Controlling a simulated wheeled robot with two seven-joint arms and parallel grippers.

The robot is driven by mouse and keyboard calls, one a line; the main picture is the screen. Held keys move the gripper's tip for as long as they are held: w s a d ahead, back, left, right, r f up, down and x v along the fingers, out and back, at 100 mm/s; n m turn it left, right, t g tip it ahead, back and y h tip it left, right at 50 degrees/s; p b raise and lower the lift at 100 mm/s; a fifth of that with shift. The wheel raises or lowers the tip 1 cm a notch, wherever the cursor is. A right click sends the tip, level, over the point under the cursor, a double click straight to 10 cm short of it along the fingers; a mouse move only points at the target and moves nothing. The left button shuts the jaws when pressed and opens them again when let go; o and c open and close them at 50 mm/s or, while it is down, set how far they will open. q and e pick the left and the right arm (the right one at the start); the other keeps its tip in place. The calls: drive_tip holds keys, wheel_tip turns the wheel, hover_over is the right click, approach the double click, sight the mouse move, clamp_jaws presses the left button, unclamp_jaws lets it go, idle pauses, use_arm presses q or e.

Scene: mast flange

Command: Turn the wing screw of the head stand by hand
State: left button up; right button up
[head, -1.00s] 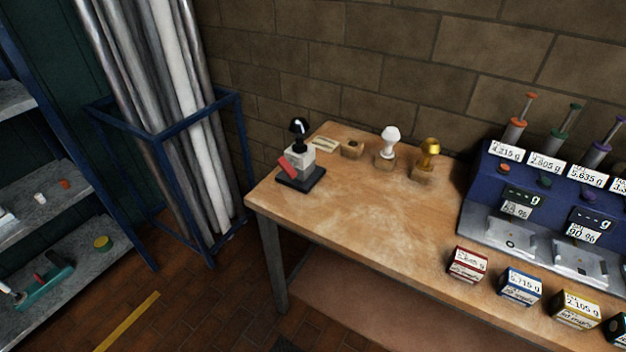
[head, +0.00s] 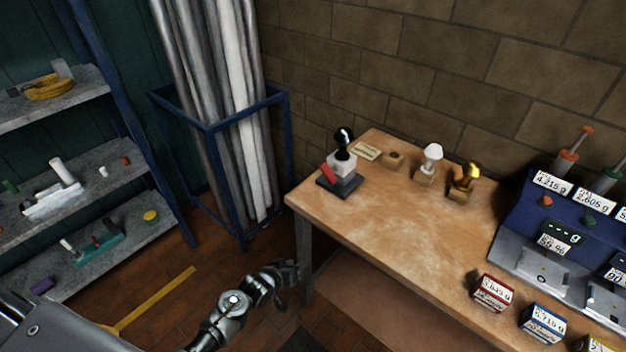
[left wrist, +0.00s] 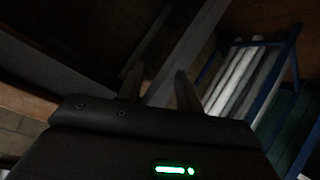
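A small stand (head: 340,178) with a black base, a pale block, a red piece (head: 327,173) on its left side and a glossy black head on top stands at the left back of the wooden table. I cannot make out a wing screw clearly; the red piece may be it. My left gripper (head: 290,270) is low in front of the table's left end, below the tabletop and well apart from the stand. In the left wrist view my left gripper (left wrist: 160,88) has its two fingers apart with nothing between them. My right gripper is not in view.
A blue rack (head: 212,124) with tubes and a shelf (head: 90,180) are left. The table's middle is clear.

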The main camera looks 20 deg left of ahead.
sight(325, 176)
use_arm(q)
drive_tip(key=w+r+t+h, duration=0.1)
drive_tip(key=w+r+t, duration=0.1)
drive_tip(key=w+r, duration=0.2)
drive_tip(key=w+d+r+n+t+h+p, duration=0.1)
drive_tip(key=w+r, duration=0.4)
drive_tip(key=r, duration=0.6)
drive_tip(key=w+r+n+t+h, duration=0.1)
drive_tip(key=w+r+t, duration=0.1)
drive_tip(key=w+r, duration=0.3)
drive_tip(key=shift+d+r+t+h, duration=0.15)
drive_tip(key=shift+r+h, duration=0.05)
drive_tip(key=shift+r, duration=0.6)
drive_tip(key=shift+d+r+t+h, duration=0.15)
drive_tip(key=shift+r+h, duration=0.05)
drive_tip(key=shift+r, duration=0.6)
drive_tip(key=shift+s, duration=0.1)
drive_tip(key=shift+d, duration=0.1)
drive_tip(key=shift+w+d, duration=0.1)
drive_tip(key=shift+w, duration=0.2)
drive_tip(key=b+x, duration=0.5)
drive_tip(key=shift+w+f, duration=0.2)
drive_tip(key=shift+w, duration=0.15)
drive_tip(key=shift+w+d+r, duration=0.15)
drive_tip(key=shift+w, duration=0.1)
drive_tip(key=shift+c, duration=0.4)
clamp_jaws()
